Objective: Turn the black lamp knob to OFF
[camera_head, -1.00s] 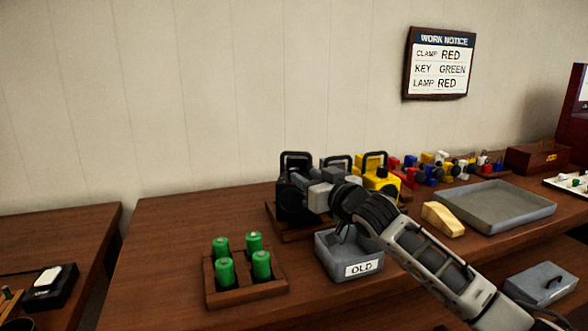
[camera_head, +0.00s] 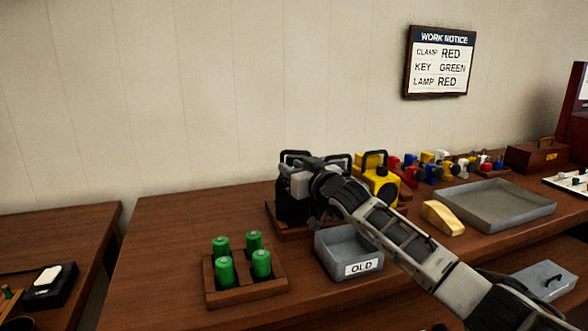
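The black lamp (camera_head: 290,208) stands at the left end of a row of lamps on a wooden base, its dark handle on top. My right gripper (camera_head: 290,180) is at the upper front of the black lamp, below its handle. The gripper and wrist cover most of the lamp's front. The lamp's knob and the fingertips are hidden, so I cannot tell whether the gripper is open or shut, or whether it touches the knob. My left gripper is not in view.
A yellow lamp (camera_head: 372,172) stands to the right, with a grey one mostly hidden between. A grey bin labelled OLD (camera_head: 362,268) and a wooden holder (camera_head: 246,292) with several green batteries (camera_head: 224,270) are in front. A grey tray (camera_head: 500,222) and yellow block (camera_head: 442,217) lie right.

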